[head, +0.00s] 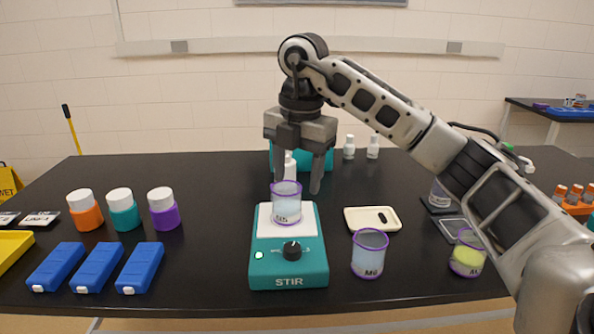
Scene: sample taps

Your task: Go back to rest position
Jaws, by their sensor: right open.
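My right gripper (298,172) is open and empty. It points down above and just behind a purple-rimmed beaker (287,207). That beaker holds pale liquid and stands on the white top of the teal stirrer (289,275). My right arm reaches in from the right edge and arches over the table. Between the fingers, a white bottle shows behind the beaker. I cannot tell whether a finger touches the beaker. My left gripper is not in view.
A second beaker (369,254) and one with yellow liquid (467,254) stand front right. A cream tray (372,219) lies beside the stirrer. Orange, teal and purple bottles (163,209) and blue boxes (97,267) stand left. The black table (222,190) is clear left of the gripper.

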